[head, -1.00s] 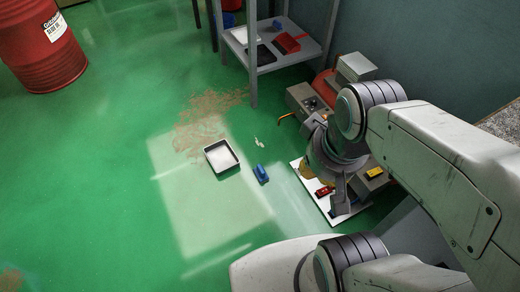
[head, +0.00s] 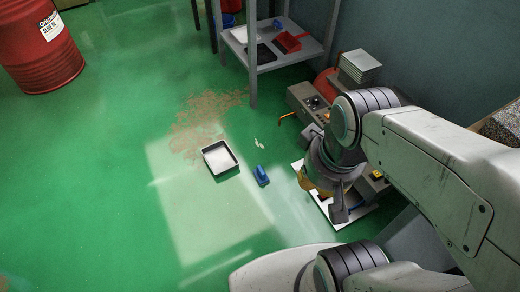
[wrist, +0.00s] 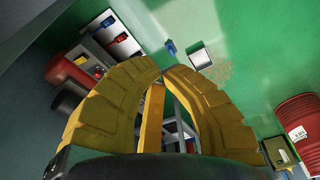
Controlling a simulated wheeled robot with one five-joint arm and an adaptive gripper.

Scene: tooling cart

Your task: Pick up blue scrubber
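A small blue object (head: 261,175), which looks like a scrubber, lies on the green floor right of a tray. It also shows in the wrist view (wrist: 170,47), beyond the fingertips. Another blue item (head: 357,205) lies on the white board at the cart and also shows in the wrist view (wrist: 107,21). I cannot tell for sure which is the scrubber. My gripper (wrist: 161,70) has yellow fingers whose tips nearly meet, with nothing seen between them. In the head view it hangs over the white board, partly hidden by my wrist, right of the blue floor object.
A black-rimmed white tray (head: 232,167) lies on the floor. The white board (head: 345,223) also bears a red item (wrist: 121,36). A grey shelf (head: 262,68) with a red dustpan-like item (head: 289,41) stands behind. A red drum (head: 40,50) stands far left.

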